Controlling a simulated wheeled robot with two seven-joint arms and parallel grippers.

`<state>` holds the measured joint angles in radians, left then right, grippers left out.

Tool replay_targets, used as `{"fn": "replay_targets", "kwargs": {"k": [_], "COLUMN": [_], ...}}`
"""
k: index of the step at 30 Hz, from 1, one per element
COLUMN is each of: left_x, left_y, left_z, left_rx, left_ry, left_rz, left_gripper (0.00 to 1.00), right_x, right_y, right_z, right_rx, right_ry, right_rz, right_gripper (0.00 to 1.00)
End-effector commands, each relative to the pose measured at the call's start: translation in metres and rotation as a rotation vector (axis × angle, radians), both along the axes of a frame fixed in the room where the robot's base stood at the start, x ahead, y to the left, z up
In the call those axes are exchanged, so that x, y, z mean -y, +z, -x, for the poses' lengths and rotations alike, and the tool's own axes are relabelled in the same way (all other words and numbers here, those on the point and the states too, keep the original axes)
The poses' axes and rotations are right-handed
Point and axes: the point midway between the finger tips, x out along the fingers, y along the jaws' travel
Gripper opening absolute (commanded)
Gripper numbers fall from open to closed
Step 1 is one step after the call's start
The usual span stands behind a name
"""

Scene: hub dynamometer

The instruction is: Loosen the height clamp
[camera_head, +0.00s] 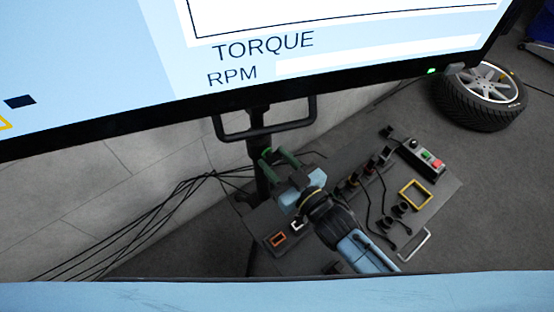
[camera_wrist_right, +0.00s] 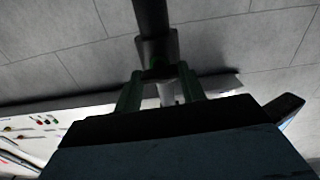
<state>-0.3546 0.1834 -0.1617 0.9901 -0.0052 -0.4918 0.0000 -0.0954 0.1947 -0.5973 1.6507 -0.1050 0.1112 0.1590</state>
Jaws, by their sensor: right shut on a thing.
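A large monitor fills the top of the head view, showing TORQUE and RPM, with a black handle bar (camera_head: 268,132) under it. A dark vertical post (camera_head: 257,122) runs down below the monitor; the height clamp (camera_head: 264,160) sits on it as a dark collar with a little green. My right gripper (camera_head: 276,156) has green fingers at this clamp. In the right wrist view the fingers (camera_wrist_right: 160,85) stand either side of the dark clamp (camera_wrist_right: 158,55) and a pale stem, shut on the clamp's handle, which is mostly hidden. My left gripper is out of view.
A dark panel (camera_head: 440,190) with a control box (camera_head: 423,158), plugs and cables lies beneath and right of my right arm. Black cables (camera_head: 170,205) run to the left of the post. A wheel (camera_head: 481,97) lies on the floor at the right.

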Motion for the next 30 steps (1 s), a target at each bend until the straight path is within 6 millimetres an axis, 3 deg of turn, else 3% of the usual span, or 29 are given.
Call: {"fn": "replay_targets", "kwargs": {"k": [18,30], "left_x": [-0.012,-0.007], "left_y": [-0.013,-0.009], "left_z": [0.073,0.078], "left_rx": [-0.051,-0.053], "left_ry": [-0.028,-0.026], "left_rz": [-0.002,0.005], "left_gripper": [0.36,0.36], "right_x": [-0.001,-0.002], "right_y": [0.000,-0.001], "right_z": [0.001,0.001], "right_rx": [0.296,0.519], "right_ry": [0.000,0.000], "right_rz": [0.409,0.717], "right_gripper": [0.17,0.17]}}
